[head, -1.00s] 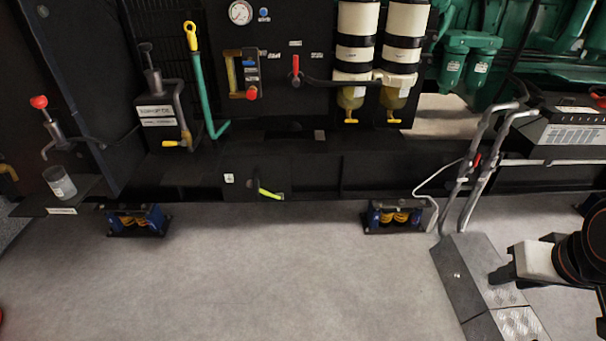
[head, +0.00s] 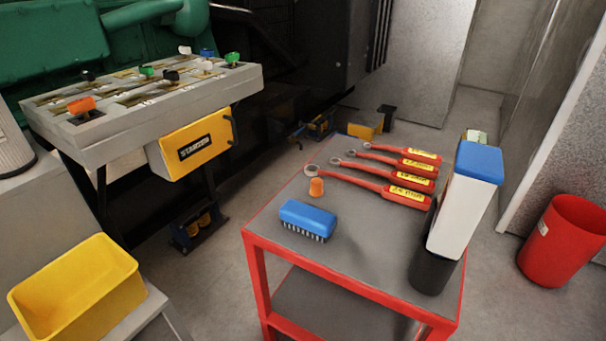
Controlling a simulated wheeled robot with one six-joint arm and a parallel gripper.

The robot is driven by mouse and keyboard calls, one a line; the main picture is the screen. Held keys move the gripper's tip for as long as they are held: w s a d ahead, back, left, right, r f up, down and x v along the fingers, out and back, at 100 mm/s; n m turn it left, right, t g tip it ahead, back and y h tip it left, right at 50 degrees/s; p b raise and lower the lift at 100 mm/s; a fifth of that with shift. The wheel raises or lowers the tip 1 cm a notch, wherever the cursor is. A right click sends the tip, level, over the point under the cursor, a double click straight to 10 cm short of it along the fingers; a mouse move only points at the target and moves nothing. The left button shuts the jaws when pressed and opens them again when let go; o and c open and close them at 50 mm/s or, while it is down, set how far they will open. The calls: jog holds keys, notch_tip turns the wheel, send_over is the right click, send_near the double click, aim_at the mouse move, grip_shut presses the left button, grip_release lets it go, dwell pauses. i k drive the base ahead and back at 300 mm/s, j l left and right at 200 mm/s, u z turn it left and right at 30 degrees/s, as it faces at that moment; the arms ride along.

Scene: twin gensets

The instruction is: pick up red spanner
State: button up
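Several red spanners lie side by side on the grey top of a red-framed trolley (head: 345,252). They have grey ring ends at the left and yellow labels on thick red handles at the right. The nearest spanner (head: 361,183) looks the longest; the farthest spanner (head: 391,151) lies toward the trolley's back edge. The label print is too small to read surely. My gripper is not in view.
On the trolley, a blue brush (head: 308,216), an orange cap (head: 316,187) and a tall white container with a blue lid (head: 462,208) stand near the spanners. A yellow bin (head: 75,290) is at left, a red bucket (head: 563,245) at right. A grey switch panel (head: 165,118) is upper left.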

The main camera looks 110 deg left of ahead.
aim_at(422, 202)
jog(key=u, duration=3)
jog(key=j, duration=0.1)
jog(key=l, duration=0.1)
